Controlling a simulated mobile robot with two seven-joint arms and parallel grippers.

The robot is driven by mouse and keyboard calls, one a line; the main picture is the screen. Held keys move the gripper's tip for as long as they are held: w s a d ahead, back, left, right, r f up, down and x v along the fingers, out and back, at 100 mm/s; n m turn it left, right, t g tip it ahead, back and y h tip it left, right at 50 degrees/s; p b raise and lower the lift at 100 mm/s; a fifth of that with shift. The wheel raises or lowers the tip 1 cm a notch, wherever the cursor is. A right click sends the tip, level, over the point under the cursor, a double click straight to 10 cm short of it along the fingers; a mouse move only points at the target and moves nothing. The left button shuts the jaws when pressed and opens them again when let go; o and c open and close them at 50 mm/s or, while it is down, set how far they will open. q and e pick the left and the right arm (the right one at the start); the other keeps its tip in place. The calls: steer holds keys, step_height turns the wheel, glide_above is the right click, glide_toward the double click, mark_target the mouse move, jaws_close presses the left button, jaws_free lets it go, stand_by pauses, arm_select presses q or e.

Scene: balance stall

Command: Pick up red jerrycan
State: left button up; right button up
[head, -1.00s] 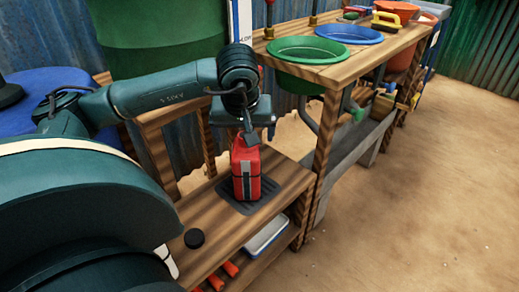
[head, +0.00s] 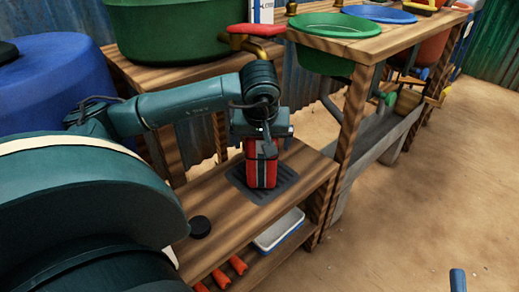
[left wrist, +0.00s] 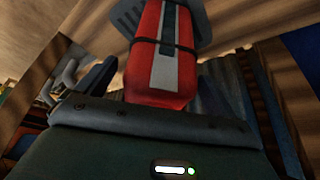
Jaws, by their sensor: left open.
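The red jerrycan (head: 262,172), with a pale stripe and dark bands, stands upright on a dark slatted mat (head: 283,184) on the wooden bench. My left gripper (head: 262,143) is over its top, pointing down, and hides the top and handle. In the left wrist view, the jerrycan (left wrist: 165,50) lies between the two blue fingers of the open left gripper (left wrist: 165,88). I cannot tell whether the fingers touch it. A blue tip at the lower right edge of the head view looks like part of my right gripper (head: 458,280); its jaws are mostly out of frame.
A black round cap (head: 200,226) lies on the bench left of the jerrycan. A brass tap with a red handle (head: 252,30) juts out behind my left wrist. A white tray (head: 278,231) sits on the lower shelf. A post (head: 347,150) rises at right. The sandy floor is clear.

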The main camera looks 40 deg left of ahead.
arm_select(q)
jaws_close()
steer(key=shift+w+r, duration=0.1)
steer(key=shift+r, duration=0.05)
stand_by(1.1)
